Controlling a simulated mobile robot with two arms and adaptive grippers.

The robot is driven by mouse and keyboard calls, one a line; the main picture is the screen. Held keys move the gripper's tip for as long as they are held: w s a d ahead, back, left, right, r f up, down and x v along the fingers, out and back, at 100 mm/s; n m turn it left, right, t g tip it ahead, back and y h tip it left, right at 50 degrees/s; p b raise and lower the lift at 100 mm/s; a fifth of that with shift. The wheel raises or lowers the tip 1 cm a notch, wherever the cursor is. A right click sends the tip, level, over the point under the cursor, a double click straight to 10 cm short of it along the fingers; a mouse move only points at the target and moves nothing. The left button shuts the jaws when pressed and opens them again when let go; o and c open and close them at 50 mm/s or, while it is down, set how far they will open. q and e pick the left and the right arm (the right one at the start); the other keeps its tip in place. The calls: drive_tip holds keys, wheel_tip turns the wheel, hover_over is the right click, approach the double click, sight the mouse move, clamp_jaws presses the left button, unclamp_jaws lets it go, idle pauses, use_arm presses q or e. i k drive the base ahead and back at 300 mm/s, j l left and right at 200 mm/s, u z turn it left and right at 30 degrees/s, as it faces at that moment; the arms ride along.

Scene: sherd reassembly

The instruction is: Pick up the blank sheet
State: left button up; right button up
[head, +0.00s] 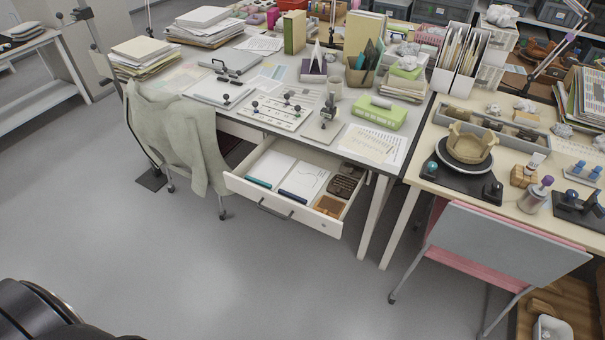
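An open drawer (262,207) under the grey desk holds two white paper stacks side by side. The left stack (272,168) has a plain white top that looks blank, with a teal pen-like item (259,183) at its front edge. The right stack (306,178) seems to carry faint marks, and a dark blue item (292,195) lies at its front. A sheet with printed lines (373,145) lies on the desk's right part. Neither of my grippers is in view.
A chair with a draped grey-green garment (180,140) stands left of the drawer. A grey and pink chair (500,255) stands at the right table, which holds a pot (468,143). The floor (250,280) before the drawer is clear.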

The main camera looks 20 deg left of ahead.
sight(270, 169)
drive_tip(key=i+j+z, duration=0.1)
drive_tip(key=z, duration=2.15)
drive_tip(key=k+j, duration=0.25)
drive_tip(key=j, duration=0.25)
drive_tip(key=k+j+z, duration=0.15)
drive_tip(key=j, duration=0.35)
drive_tip(key=k+j, duration=0.4)
drive_tip(key=k+j+z, duration=0.1)
drive_tip(key=k+j, duration=0.15)
drive_tip(key=j, duration=0.35)
drive_tip(key=k+j+z, duration=0.1)
drive_tip(key=k+j, duration=0.2)
drive_tip(key=j, duration=0.15)
